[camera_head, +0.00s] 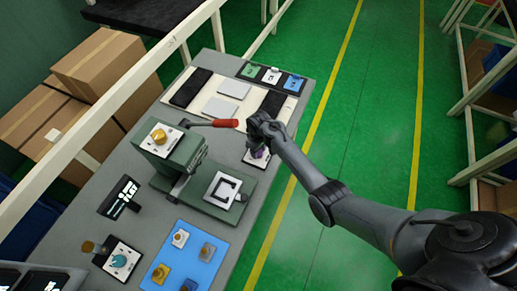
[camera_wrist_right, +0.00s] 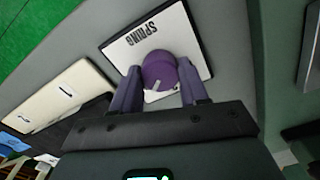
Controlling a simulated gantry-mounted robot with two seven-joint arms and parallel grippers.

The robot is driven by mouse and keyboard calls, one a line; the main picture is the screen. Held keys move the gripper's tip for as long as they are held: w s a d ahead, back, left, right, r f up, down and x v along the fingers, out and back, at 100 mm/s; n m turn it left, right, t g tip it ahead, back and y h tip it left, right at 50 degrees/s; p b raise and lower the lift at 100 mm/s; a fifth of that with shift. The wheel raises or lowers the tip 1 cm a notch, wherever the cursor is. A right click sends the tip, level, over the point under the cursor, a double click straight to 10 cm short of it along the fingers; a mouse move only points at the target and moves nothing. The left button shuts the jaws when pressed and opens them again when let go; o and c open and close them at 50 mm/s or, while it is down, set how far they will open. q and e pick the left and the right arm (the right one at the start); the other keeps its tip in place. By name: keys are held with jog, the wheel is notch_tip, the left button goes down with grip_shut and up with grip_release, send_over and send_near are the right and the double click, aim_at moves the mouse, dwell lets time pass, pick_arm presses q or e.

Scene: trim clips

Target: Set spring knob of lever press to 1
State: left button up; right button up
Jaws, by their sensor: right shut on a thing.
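The purple spring knob (camera_wrist_right: 158,68) sits on a white plate (camera_wrist_right: 125,45) lettered SPRING in the right wrist view. My right gripper (camera_head: 260,145) is shut on it, one finger on each side. A pale pointer mark shows on the knob's near side; the number it points to cannot be read. In the head view the knob (camera_head: 256,154) is mostly hidden under my gripper. The green lever press (camera_head: 182,158) with its red-handled lever (camera_head: 225,123) stands just left of it. My left gripper is not in view.
A blue mat (camera_head: 184,256) with several small parts lies at the front of the grey bench. A cream board (camera_head: 212,108) with black and grey pads and a tray of coloured cards (camera_head: 271,77) lie at the back. Cardboard boxes (camera_head: 98,62) stand left of the bench.

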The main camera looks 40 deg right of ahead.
jog(key=n+p, duration=0.1)
jog(key=n, duration=0.1)
jog(key=shift+r+n+p, duration=0.2)
jog(key=shift+n+p, duration=0.1)
jog(key=shift+p, duration=0.05)
jog(key=n+p, duration=0.1)
jog(key=n, duration=0.1)
jog(key=shift+d+f+n, duration=0.1)
jog(key=shift+n, duration=0.3)
jog(key=n, duration=0.2)
jog(key=shift+n+p, duration=0.3)
jog(key=n, duration=0.2)
jog(key=shift+f+n, duration=0.1)
jog(key=shift+n, duration=0.3)
jog(key=n, duration=0.2)
jog(key=shift+n, duration=0.4)
jog(key=n+b, duration=0.1)
jog(key=n, duration=0.1)
jog(key=shift+n, duration=0.3)
jog(key=n+b, duration=0.2)
jog(key=n, duration=0.2)
jog(key=shift+n+b, duration=0.5)
jog(key=shift+n, duration=0.6)
